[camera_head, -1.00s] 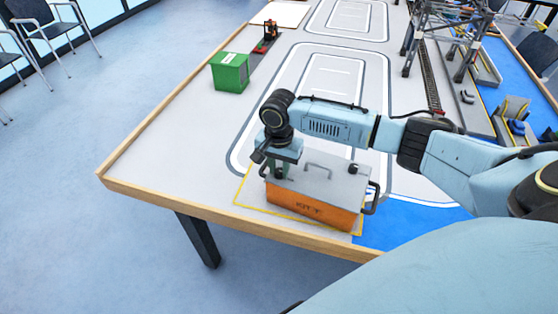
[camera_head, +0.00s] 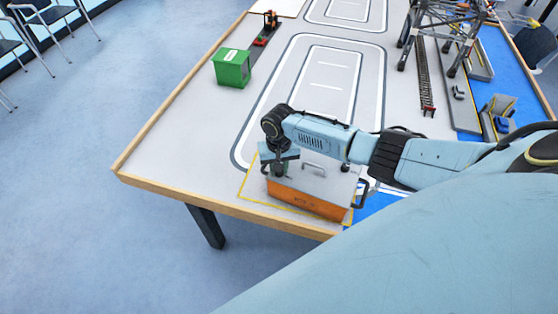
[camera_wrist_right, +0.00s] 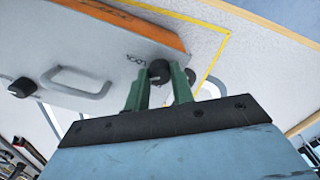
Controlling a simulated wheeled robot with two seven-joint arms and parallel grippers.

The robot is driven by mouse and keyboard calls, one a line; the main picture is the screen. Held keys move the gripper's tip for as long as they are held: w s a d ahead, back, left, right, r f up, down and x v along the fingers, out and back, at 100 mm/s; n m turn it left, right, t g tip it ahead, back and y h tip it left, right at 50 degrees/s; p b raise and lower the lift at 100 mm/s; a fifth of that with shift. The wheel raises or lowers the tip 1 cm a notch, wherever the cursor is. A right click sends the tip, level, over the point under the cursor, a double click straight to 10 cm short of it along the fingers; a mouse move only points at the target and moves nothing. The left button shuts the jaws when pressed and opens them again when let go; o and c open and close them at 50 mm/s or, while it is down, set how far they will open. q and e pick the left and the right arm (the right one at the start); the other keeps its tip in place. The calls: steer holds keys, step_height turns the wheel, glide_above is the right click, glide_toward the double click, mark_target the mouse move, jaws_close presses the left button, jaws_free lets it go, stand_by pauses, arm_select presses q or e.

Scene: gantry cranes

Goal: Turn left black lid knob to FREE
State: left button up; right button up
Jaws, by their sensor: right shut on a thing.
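An orange box (camera_head: 306,199) with a grey lid (camera_head: 335,184) stands at the near edge of the table. The left black lid knob (camera_wrist_right: 159,70) shows in the right wrist view, between the green fingers of my right gripper (camera_wrist_right: 160,84). The fingers are shut on the knob from its sides. A printed word beside the knob is too small to read surely. In the head view my right gripper (camera_head: 279,169) comes down on the left end of the lid and hides the knob. My left gripper is in neither view.
A lid handle (camera_wrist_right: 76,82) and a second black knob (camera_wrist_right: 22,87) are on the same lid. A yellow outline (camera_head: 250,187) surrounds the box on the table. A green container (camera_head: 232,67) and a gantry crane (camera_head: 450,38) stand farther back. Open tabletop lies left of the box.

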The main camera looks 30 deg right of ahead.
steer(key=n+p, duration=0.1)
steer(key=n, duration=0.4)
steer(key=shift+n, duration=0.3)
steer(key=n+p, duration=0.1)
steer(key=n, duration=0.4)
steer(key=shift+w, duration=0.1)
steer(key=shift+n, duration=0.3)
steer(key=o, duration=1)
step_height(320, 180, up, 14)
steer(key=shift+f+p, duration=0.25)
steer(key=shift+p, duration=0.2)
